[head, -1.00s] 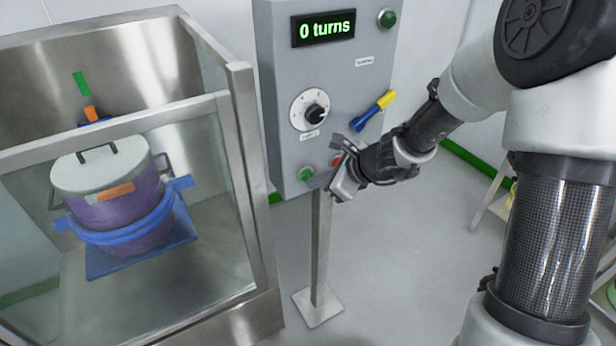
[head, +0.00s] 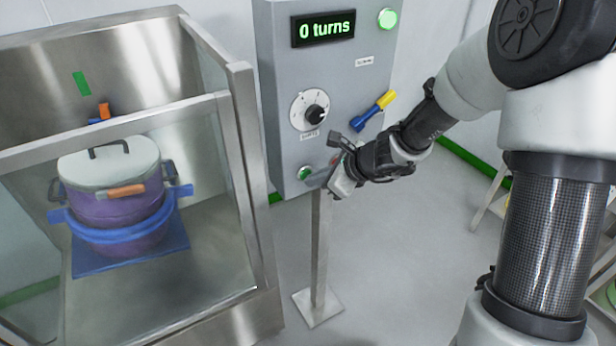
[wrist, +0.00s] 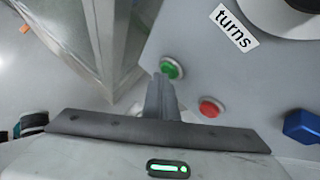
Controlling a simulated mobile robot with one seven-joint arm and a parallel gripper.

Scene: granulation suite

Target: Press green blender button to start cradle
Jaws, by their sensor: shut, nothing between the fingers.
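The green button (head: 304,172) is on the lower front of the grey control box (head: 285,110). It also shows in the wrist view (wrist: 172,68). My gripper (head: 318,181) is shut and empty, its fingertips right at the green button. In the wrist view the closed fingers (wrist: 161,80) overlap the button's lower left edge; whether they touch it I cannot tell. The display (head: 324,28) reads "0 turns". The lamp (head: 387,18) at the box's top right glows bright green. The lidded purple pot (head: 112,205) sits in the blue cradle (head: 115,234), slightly tilted.
A red button (wrist: 210,106) is just right of the green one. A dial (head: 310,110) and a blue-and-yellow handle (head: 374,111) are higher on the box. A steel-framed clear guard (head: 238,150) stands around the cradle. Floor right of the post (head: 321,250) is clear.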

